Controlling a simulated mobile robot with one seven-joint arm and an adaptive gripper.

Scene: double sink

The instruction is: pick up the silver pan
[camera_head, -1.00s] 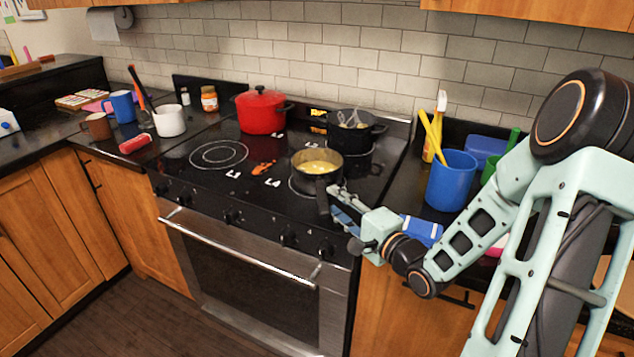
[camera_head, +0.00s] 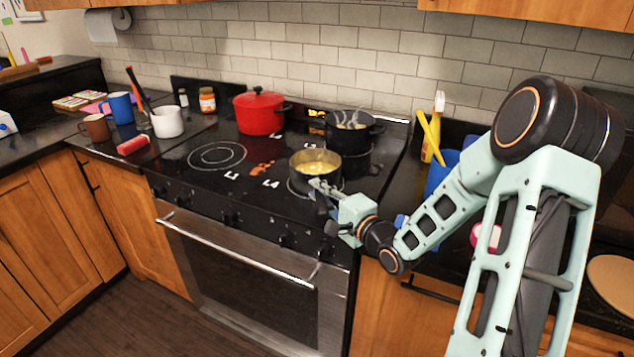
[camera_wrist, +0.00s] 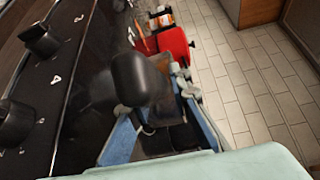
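The silver pan (camera_head: 316,165), a small round pan with yellow food inside, sits on the front right burner. Its dark handle points to the front of the stove and is mostly hidden behind my gripper (camera_head: 322,194) in the head view. In the wrist view, a dark rounded piece that looks like the handle (camera_wrist: 137,78) shows between the spread fingers of my gripper (camera_wrist: 155,95). The fingers look open, one on each side of it. I cannot tell whether either finger touches it.
A red pot (camera_head: 259,113) stands at the back left of the stove. A black pot (camera_head: 353,131) stands close behind the pan. Stove knobs (camera_head: 286,241) line the front edge. A blue container (camera_head: 440,172) is on the right counter. The front left burner (camera_head: 217,156) is empty.

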